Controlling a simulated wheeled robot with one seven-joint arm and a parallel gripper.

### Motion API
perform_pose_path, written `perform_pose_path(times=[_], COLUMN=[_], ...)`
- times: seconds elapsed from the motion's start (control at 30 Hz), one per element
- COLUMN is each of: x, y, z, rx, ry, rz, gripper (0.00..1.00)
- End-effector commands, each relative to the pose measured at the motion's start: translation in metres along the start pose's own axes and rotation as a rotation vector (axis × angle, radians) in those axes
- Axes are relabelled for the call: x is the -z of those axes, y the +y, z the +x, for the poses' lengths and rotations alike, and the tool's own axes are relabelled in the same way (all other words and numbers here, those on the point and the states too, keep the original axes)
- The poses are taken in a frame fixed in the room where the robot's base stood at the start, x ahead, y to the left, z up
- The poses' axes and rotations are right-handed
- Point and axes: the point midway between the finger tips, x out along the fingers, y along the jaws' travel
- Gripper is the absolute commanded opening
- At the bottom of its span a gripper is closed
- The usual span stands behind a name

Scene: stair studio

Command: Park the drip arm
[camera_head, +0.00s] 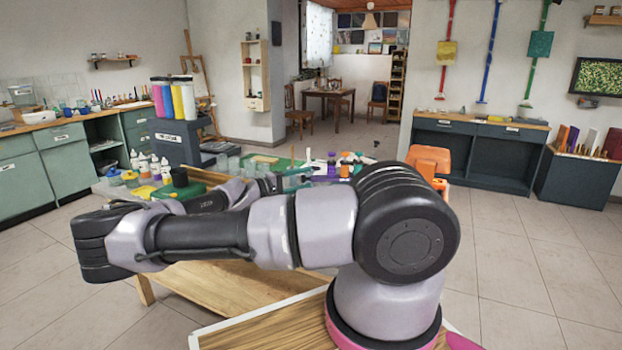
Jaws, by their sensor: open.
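A dark paint dispenser (177,143) with a white label on its front stands on the table at the left. Upright cylinders in pink, blue, yellow and white stand on its top. I cannot make out a separate drip arm; at this size it is unclear or hidden. My arm crosses the front of the view and folds back over the table. My gripper (277,183) shows only in small part behind my own arm links, right of the dispenser and apart from it. It is open, and I see nothing held in it.
White bottles (147,163), a green tray (178,190) and clear cups (228,164) crowd the table around the dispenser. Green cabinets (68,160) line the left wall. The tiled floor (540,265) at the right is clear.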

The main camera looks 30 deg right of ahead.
Motion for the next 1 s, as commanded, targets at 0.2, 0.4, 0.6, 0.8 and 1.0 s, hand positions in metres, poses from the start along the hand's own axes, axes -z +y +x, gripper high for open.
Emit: perform_pose_path(times=[0.2, 0.4, 0.6, 0.8, 1.0], x=[0.0, 0.0, 0.0, 0.0, 0.0], y=[0.0, 0.0, 0.0, 0.0, -0.001], z=[0.026, 0.03, 0.03, 0.03, 0.03], rx=[0.0, 0.001, 0.001, 0.001, 0.002], ry=[-0.001, 0.001, 0.0, 0.0, 0.0], rz=[0.0, 0.0, 0.0, 0.0, 0.0], gripper=[0.6, 0.6, 0.45, 0.0, 0.0])
